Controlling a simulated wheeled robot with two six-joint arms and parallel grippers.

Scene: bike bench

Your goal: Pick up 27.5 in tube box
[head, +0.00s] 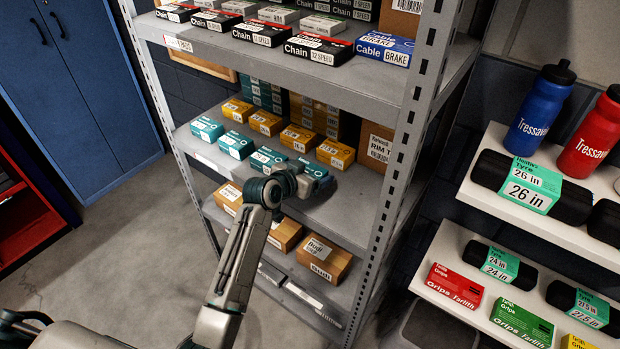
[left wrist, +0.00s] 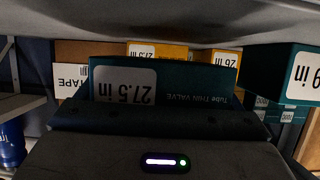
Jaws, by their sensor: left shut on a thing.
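The teal 27.5 in tube box (left wrist: 195,82) is close in front of my left gripper (left wrist: 160,118) in the left wrist view, where its label reads upside down. In the head view my left gripper (head: 312,184) reaches into the middle shelf of the grey rack, at the right end of the teal box row. It is shut on the box (head: 313,168), whose top shows just beyond the fingers. The fingers and wrist hide much of the box, and I cannot tell whether it is clear of the shelf. My right gripper is not in view.
Teal boxes (head: 236,145) stand left of the gripper, with yellow tube boxes (head: 299,138) behind. A brown rim tape box (head: 376,148) is behind right. The upper shelf (head: 340,82) hangs above, and a rack post (head: 405,150) stands to the right.

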